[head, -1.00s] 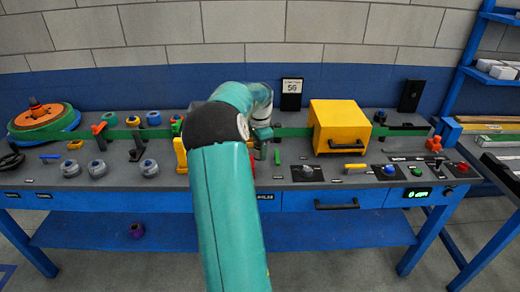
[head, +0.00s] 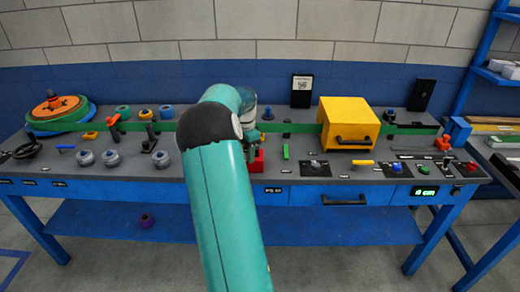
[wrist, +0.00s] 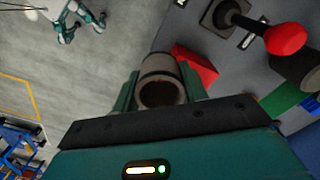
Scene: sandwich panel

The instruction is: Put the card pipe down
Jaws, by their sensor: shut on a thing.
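The card pipe (wrist: 158,80) is a short grey-brown tube. In the wrist view it sits between the two fingers of my gripper (wrist: 160,92), with its open end facing the camera. My gripper is shut on it. A red block (wrist: 196,68) shows just beyond the pipe on the right; I cannot tell whether they touch. In the head view my teal arm reaches over the workbench (head: 300,198) and hides most of my gripper and the pipe. The red block (head: 257,161) shows beside the arm there.
A red-knobbed lever (wrist: 284,40) rises at the right in the wrist view. A purple ring (head: 147,220) lies below the bench.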

